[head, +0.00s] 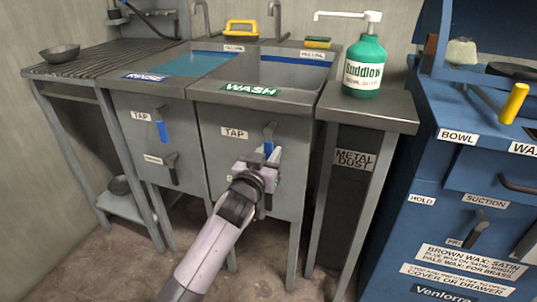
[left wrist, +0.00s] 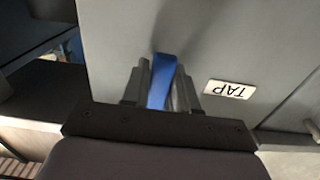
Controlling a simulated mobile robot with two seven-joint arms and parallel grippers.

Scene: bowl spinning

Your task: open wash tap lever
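The wash tap lever (head: 268,149) has a blue handle and hangs downward on the grey front of the WASH sink, just right of its TAP label (head: 235,133). My left gripper (head: 267,157) is at the lever, with its fingers around the blue handle. In the left wrist view the blue handle (left wrist: 162,75) lies between the two fingers of my left gripper (left wrist: 163,88), which sit close against both its sides. The gripper hides the handle's lower end. My right gripper is not in view.
The RINSE tap lever (head: 163,131), also blue, is to the left. A dark lower lever (head: 171,166) sits under it. A green soap bottle (head: 364,66) stands on the metal shelf at right. A blue cabinet (head: 430,200) stands further right. Open floor lies in front.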

